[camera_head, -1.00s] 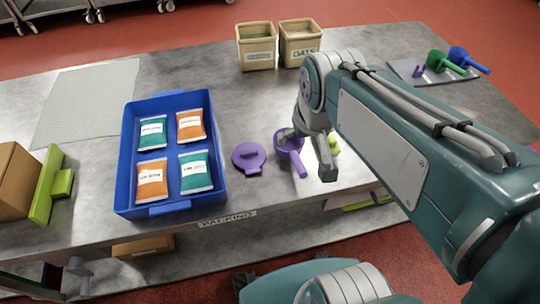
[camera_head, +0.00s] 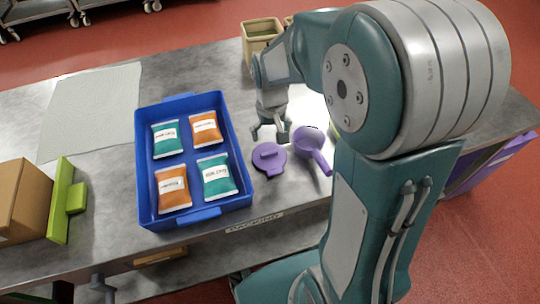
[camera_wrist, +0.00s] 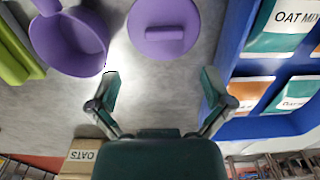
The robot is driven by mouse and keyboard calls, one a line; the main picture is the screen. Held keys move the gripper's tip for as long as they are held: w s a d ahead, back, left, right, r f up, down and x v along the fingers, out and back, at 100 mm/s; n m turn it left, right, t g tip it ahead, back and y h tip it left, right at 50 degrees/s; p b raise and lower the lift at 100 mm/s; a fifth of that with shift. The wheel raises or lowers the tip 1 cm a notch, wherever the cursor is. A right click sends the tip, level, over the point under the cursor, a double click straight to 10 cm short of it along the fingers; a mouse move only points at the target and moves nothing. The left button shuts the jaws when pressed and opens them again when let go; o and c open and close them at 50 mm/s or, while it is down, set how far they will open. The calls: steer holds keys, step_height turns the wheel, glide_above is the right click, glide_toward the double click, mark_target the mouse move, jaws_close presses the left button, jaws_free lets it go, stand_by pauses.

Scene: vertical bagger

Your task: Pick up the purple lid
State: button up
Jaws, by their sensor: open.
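The purple lid (camera_head: 269,157) is a flat disc with a raised bar handle and a small tab. It lies on the grey table between the blue tray and the purple scoop. In the wrist view the lid (camera_wrist: 164,28) is at top centre, beyond the fingertips. My gripper (camera_head: 269,134) is open and empty, just behind the lid in the head view. In the wrist view its two fingers (camera_wrist: 160,85) are spread wide with bare table between them. The purple scoop (camera_head: 309,143) lies right of the lid, its handle toward the front edge.
The blue tray (camera_head: 146,190) left of the lid holds several teal and orange packets. A beige bin (camera_head: 262,30) stands at the back. A lime-green bracket (camera_head: 63,200) and cardboard box (camera_head: 22,200) are at left. My arm hides the table's right side.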

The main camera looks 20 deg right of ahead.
mark_target(269, 153)
steer(key=f, duration=0.2)
steer(key=shift+a+f, duration=0.25)
steer(key=shift+f, duration=0.15)
steer(key=f, duration=0.3)
steer(key=shift+s+a+f, duration=0.1)
steer(key=shift+s+f, duration=0.1)
steer(key=shift+f, duration=0.7)
steer(key=c, duration=0.9)
